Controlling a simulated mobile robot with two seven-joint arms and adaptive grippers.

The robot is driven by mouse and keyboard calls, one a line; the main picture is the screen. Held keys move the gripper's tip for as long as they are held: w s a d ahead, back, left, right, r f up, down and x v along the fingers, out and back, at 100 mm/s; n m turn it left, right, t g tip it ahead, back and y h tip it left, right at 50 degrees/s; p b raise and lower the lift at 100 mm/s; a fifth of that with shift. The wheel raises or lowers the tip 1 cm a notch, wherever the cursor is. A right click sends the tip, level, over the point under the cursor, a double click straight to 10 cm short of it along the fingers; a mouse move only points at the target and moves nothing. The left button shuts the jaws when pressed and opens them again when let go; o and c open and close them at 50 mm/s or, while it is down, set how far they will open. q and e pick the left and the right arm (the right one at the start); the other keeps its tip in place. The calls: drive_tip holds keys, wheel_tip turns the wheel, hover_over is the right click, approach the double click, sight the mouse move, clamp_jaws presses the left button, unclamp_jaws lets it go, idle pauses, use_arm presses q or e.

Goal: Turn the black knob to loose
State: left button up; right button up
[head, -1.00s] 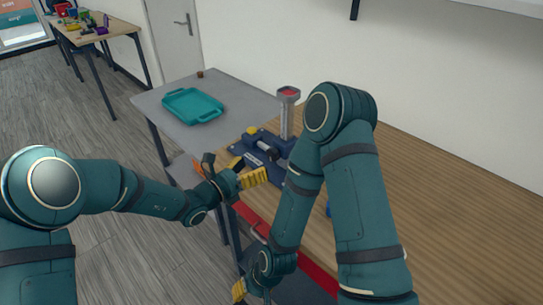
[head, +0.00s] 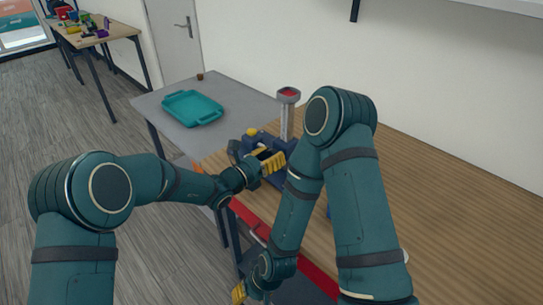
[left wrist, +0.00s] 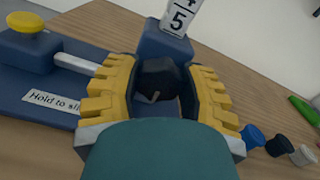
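The black knob (left wrist: 158,78) shows in the left wrist view, on a blue block below a scale plate (left wrist: 180,15) marked with a 5. It has a small light pointer mark. My left gripper (left wrist: 158,97) is open, with one yellow finger on each side of the knob; I cannot tell whether they touch it. In the head view my left gripper (head: 272,161) is at the dark blue fixture (head: 243,147) and hides the knob. My right gripper (head: 239,292) is low, beside the table's front, only partly visible.
The fixture has a yellow button (left wrist: 25,22) and a "Hold to sli..." label (left wrist: 54,102). A red-topped post (head: 288,97) rises behind it. Several coloured caps (left wrist: 276,145) lie at right. A teal tray (head: 192,107) sits on the grey table. The wooden tabletop (head: 450,220) is largely clear.

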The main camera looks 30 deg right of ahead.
use_arm(q)
drive_tip(key=c, duration=0.3)
drive_tip(key=shift+a+n, duration=0.1)
drive_tip(key=shift+n, duration=0.2)
drive_tip(key=shift+n+p, duration=0.3)
drive_tip(key=shift+n, duration=0.2)
drive_tip(key=o, duration=1.2)
